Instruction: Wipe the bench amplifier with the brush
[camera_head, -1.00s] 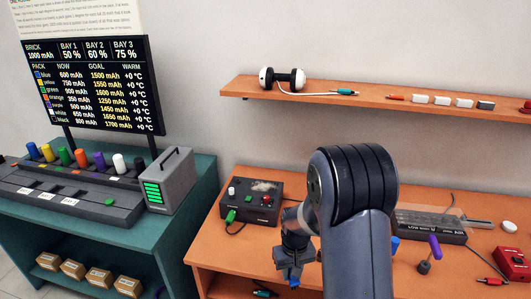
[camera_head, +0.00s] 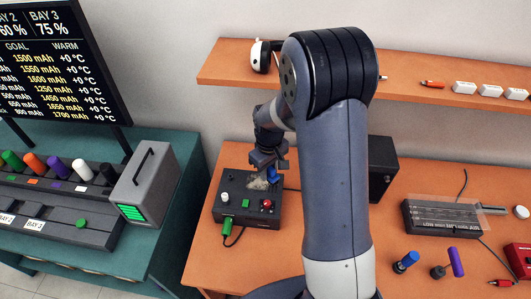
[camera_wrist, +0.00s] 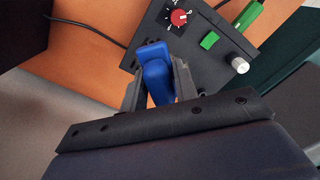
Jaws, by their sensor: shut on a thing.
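The bench amplifier (camera_head: 232,209) is a dark box with knobs and a green plug, on the orange bench left of my arm. A pale dusty patch (camera_head: 259,184) shows on its top towards the back. My gripper (camera_head: 266,163) is over the amplifier's back part, shut on the blue-handled brush (camera_head: 273,174). In the wrist view the blue handle (camera_wrist: 155,75) sits between the fingers (camera_wrist: 158,92), with the amplifier (camera_wrist: 214,62) beyond. The brush's bristles are hidden, so I cannot tell whether they touch the amplifier.
A black box (camera_head: 382,168) stands behind my arm. A shelf (camera_head: 225,76) runs above the bench. A blue-handled tool (camera_head: 405,262), a purple-handled tool (camera_head: 456,262) and a dark device (camera_head: 430,217) lie to the right. A grey charger (camera_head: 155,180) stands on the teal bench at left.

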